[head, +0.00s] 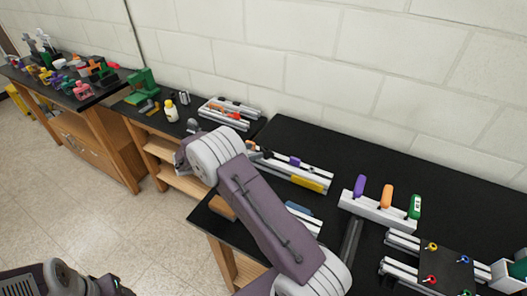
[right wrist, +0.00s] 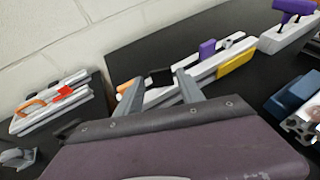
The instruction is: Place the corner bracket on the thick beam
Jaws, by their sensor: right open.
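A light aluminium beam with purple and yellow pieces on it lies on the black table in the head view (head: 270,166). It also shows in the right wrist view (right wrist: 222,68), where an orange piece and a black block (right wrist: 160,76) are near its left end. I cannot tell for sure which part is the corner bracket; a small grey upright piece (right wrist: 237,38) stands by the beam. My right gripper (right wrist: 158,84) is open, its two fingers pointing towards the beam's left end. In the head view my right arm hides this gripper. My left gripper is not clearly visible.
A white rack (head: 380,208) holds purple, orange and green-handled tools. A tray with aluminium profiles (head: 230,112) stands at the back left. A dark plate with coloured knobs (head: 445,268) sits on rails at right. The table's back middle is clear.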

